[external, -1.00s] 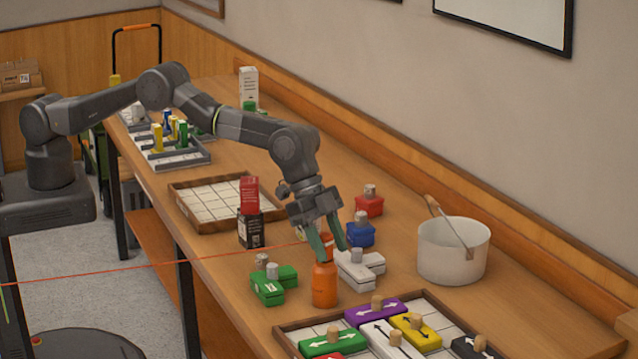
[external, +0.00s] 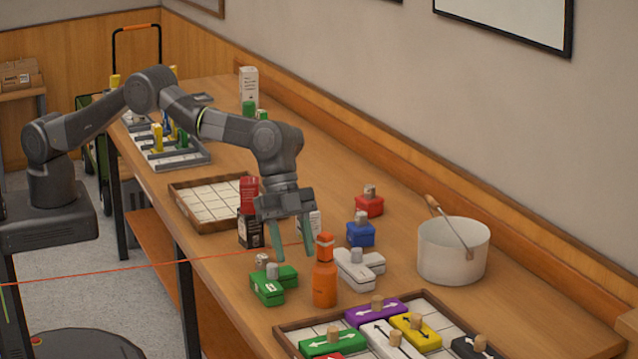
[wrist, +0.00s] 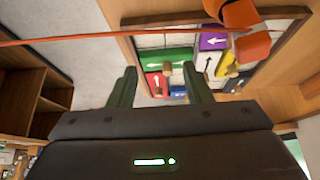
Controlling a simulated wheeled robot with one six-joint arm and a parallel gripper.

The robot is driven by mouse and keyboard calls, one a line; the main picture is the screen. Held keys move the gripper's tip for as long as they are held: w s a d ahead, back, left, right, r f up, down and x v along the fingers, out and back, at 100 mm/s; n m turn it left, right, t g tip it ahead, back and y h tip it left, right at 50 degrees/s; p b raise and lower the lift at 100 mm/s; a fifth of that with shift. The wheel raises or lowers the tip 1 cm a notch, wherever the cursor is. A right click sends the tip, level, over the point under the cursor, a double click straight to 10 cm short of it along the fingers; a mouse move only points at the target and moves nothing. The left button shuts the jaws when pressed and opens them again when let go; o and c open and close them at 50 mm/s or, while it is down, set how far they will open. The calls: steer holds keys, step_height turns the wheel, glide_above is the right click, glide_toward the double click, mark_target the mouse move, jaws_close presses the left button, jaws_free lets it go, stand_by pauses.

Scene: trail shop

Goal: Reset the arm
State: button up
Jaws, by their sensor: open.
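My gripper (external: 292,243) is open and empty above the wooden table (external: 390,199), with its green fingers pointing down. It hangs just behind and left of an orange bottle (external: 324,284), which stands upright and apart from the fingers. In the wrist view my gripper (wrist: 160,88) shows its two fingers spread with nothing between them. The orange bottle (wrist: 243,20) shows at the top of that view, partly cut off.
A tray of coloured arrow blocks (external: 285,331) lies at the front. Near the gripper are a green block (external: 267,290), a white block (external: 352,274), a blue block (external: 360,236) and a red-and-black box (external: 249,227). A white pot (external: 450,262) stands right. An empty-looking gridded tray (external: 186,205) lies behind.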

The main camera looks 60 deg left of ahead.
steer(key=m+g+b, duration=0.1)
steer(key=m+b, duration=0.1)
glide_above(276, 321)
step_height(276, 321, down, 4)
step_height(276, 321, down, 9)
steer(key=shift+d+f+p, duration=0.1)
steer(key=shift+f+p, duration=0.05)
steer(key=shift+p, duration=0.95)
steer(key=shift+r, duration=0.25)
